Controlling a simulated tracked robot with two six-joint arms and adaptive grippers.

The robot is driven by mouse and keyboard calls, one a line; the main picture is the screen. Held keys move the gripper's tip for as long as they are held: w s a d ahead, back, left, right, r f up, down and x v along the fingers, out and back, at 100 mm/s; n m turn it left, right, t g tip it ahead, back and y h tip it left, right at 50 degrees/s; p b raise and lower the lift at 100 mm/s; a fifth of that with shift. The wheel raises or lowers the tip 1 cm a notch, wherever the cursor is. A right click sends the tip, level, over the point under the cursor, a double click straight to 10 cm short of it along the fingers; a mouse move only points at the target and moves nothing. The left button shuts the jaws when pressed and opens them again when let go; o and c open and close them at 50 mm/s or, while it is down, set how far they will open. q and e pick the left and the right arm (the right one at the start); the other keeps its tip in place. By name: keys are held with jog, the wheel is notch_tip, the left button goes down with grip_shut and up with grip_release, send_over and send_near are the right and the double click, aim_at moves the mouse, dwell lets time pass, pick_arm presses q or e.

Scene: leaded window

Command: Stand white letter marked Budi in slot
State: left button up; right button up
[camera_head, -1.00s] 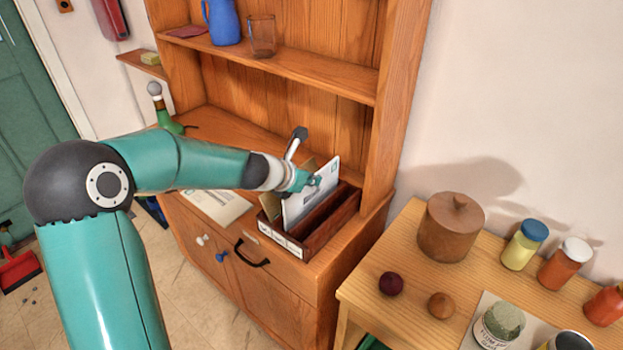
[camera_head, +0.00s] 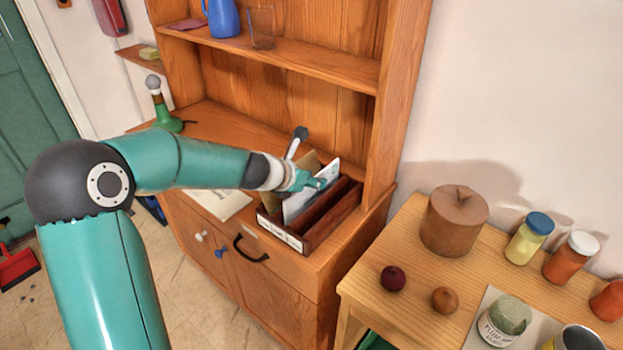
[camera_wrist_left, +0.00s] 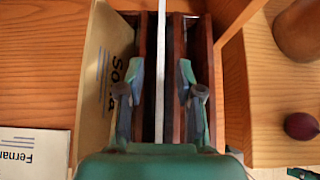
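The white letter (camera_head: 318,187) stands on edge in a middle slot of the dark wooden letter rack (camera_head: 330,222). In the left wrist view I see the letter (camera_wrist_left: 160,75) edge-on, nearly upright, and no name on it is readable. My left gripper (camera_head: 312,182) is over the rack with its fingers on either side of the letter. In the left wrist view the fingertips (camera_wrist_left: 161,72) are apart, with a gap on both sides of the letter. My right gripper is not in view.
A brown envelope (camera_wrist_left: 105,75) with partly hidden writing stands in the rack's left slot. A letter reading "Fernan" (camera_wrist_left: 30,155) lies flat on the dresser left of the rack. The rack's right slot looks empty. The dresser's side post (camera_head: 390,120) rises close behind the rack.

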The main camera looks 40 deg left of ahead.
pick_arm(q)
jog(key=v, duration=1.2)
jog(key=shift+f, duration=0.1)
dwell(0.4)
